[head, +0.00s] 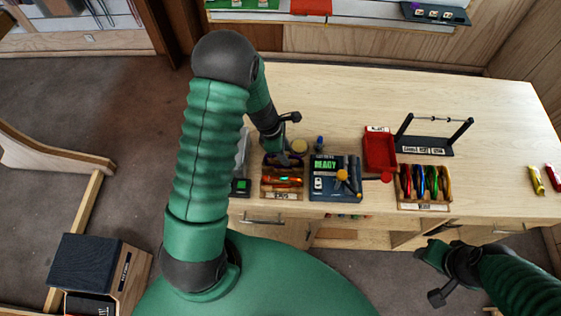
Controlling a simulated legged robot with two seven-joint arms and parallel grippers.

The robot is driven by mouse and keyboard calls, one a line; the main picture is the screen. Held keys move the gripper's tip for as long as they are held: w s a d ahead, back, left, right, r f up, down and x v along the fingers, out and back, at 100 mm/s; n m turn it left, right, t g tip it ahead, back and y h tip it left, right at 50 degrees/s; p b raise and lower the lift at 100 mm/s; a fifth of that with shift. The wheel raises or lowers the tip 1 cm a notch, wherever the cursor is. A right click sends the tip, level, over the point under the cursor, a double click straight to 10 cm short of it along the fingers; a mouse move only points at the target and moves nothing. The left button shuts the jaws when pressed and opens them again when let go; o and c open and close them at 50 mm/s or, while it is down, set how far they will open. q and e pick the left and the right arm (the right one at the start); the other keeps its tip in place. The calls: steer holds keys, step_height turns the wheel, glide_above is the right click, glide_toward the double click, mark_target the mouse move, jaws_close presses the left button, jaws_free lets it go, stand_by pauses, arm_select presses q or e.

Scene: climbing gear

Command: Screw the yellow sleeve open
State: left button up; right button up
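A yellow part (342,175) stands out from the dark blue device (322,192), whose screen reads "READY". I cannot tell whether it is the yellow sleeve. A yellow item (536,180) also lies at the table's right end. My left gripper (284,158) points down at the back of a small wooden tray (268,189) holding coloured pieces, left of the device. Its fingertips are too small and dark to tell whether they are open or hold anything. My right gripper (432,272) is open and empty, in front of the table's front edge.
A red tray (379,148), a wooden rack (424,202) of coloured pieces and a black stand (430,144) with a rod stand right of the device. The table's back and right are mostly clear.

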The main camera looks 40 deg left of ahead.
arm_select(q)
steer(key=shift+w+r+p, duration=0.1)
steer(key=shift+r+p, duration=1.2)
steer(key=shift+r, duration=0.15)
steer(key=shift+s+d+f, duration=0.1)
steer(key=shift+s+d, duration=0.2)
steer(key=shift+s, duration=0.4)
steer(key=shift+b, duration=0.3)
step_height(320, 180, down, 3)
steer(key=shift+r+b, duration=0.1)
steer(key=shift+b, duration=1.05)
steer(key=shift+r, duration=0.1)
